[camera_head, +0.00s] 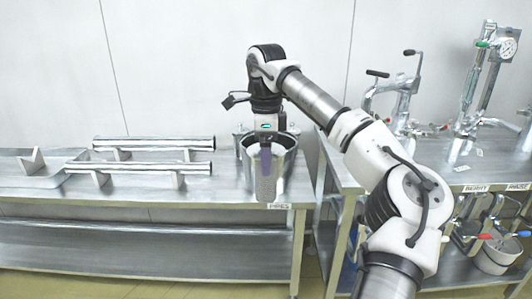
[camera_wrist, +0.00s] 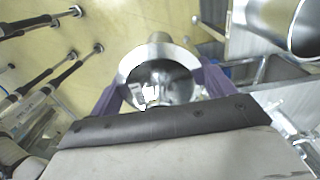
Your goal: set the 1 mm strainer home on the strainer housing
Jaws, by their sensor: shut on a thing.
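My gripper (camera_head: 266,168) points down in front of the right end of the left bench. Its purple fingers (camera_wrist: 160,90) straddle a steel cup-like part with a broad bright rim (camera_wrist: 126,72), which I take to be the 1 mm strainer. They are shut on it. In the head view its pale grey lower body (camera_head: 267,189) hangs below the visible finger. A wider steel vessel rim (camera_head: 288,146) shows around and behind the finger. I cannot tell whether this is the strainer housing. No mesh size is readable.
Two steel pipes (camera_head: 150,143) lie on supports on the left bench (camera_head: 215,190), whose front label appears to read PIPES. The right bench (camera_head: 450,175) carries a gauge stand (camera_head: 490,75) and fittings. A gap separates the benches. A large steel cylinder (camera_wrist: 305,28) shows at the wrist view's upper right.

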